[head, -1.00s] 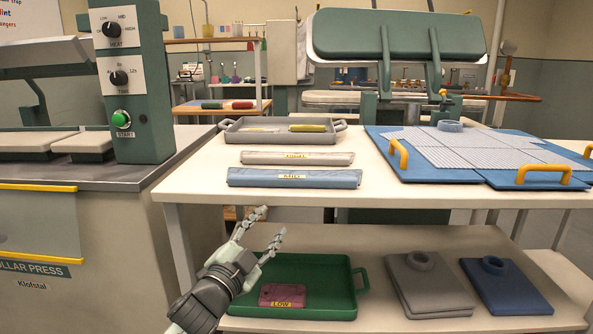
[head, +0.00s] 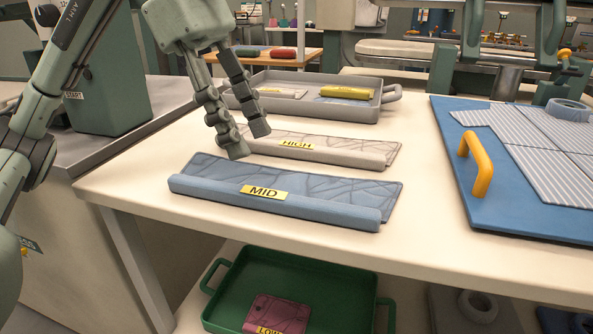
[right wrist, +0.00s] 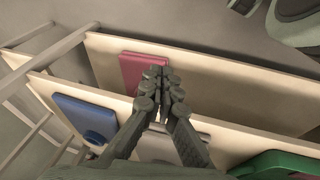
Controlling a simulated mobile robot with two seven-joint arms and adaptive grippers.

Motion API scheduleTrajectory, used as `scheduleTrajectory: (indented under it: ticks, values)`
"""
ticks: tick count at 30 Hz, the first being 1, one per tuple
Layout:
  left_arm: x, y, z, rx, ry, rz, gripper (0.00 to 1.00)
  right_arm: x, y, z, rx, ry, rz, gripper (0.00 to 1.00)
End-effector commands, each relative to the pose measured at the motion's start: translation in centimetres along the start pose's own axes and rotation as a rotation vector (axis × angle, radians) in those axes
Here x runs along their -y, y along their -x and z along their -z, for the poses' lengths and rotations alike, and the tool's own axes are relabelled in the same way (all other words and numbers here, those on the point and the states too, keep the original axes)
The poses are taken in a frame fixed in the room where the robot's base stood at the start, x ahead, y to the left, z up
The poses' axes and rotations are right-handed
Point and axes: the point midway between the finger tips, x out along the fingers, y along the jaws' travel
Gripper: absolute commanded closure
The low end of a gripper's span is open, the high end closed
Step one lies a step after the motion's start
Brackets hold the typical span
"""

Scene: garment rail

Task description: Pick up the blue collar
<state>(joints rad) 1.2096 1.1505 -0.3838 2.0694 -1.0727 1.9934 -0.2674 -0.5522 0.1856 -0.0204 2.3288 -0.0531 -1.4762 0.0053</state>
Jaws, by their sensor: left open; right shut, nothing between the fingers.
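The blue collar (head: 225,199) lies flat on the cream table in the head view, with a yellow MID label on its rolled front edge. My left gripper (head: 250,142) points down above and behind the collar's left half. Its fingers are apart with nothing between them. One fingertip overlaps the collar's back edge in the picture; I cannot tell whether it touches. My right gripper (right wrist: 166,90) is shut and empty in the right wrist view, over shelves with folded pieces. It is not seen in the head view.
A pale HIGH collar (head: 340,150) lies just behind the blue one. A grey tray (head: 385,95) stands at the back. A blue board (head: 455,190) with a yellow handle lies right. A green tray (head: 365,273) with a pink LOW piece (head: 277,312) is below. Bare table lies between collar and board.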

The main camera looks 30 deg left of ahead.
Motion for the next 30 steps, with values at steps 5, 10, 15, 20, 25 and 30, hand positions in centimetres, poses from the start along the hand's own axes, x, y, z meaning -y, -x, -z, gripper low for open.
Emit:
scheduleTrajectory:
  ticks: [5, 10, 15, 20, 25, 30]
  values:
    - [0.1, -1.8, 0.7, -0.021, 0.001, -0.004, 0.57, -0.3, 1.1, -0.7, 0.007, 0.002, -0.011, 1.00]
    - [0.3, -3.8, 1.0, -0.021, 0.003, -0.002, 0.57, -0.5, 2.3, -0.7, 0.000, 0.001, -0.017, 1.00]
    - [0.6, -6.3, 1.4, -0.019, 0.001, -0.001, 0.57, -0.4, 3.3, -0.2, -0.028, 0.002, -0.017, 1.00]
    - [0.5, -7.5, 1.3, -0.017, 0.001, -0.004, 0.57, 0.1, 3.3, 0.9, -0.075, 0.007, -0.007, 1.00]
    - [0.5, -7.5, 1.3, -0.016, 0.001, -0.004, 0.57, 0.1, 3.4, 1.0, -0.079, 0.007, -0.006, 1.00]
    - [0.5, -7.5, 1.3, -0.015, 0.001, -0.004, 0.72, 0.1, 3.4, 1.0, -0.079, 0.007, -0.006, 1.00]
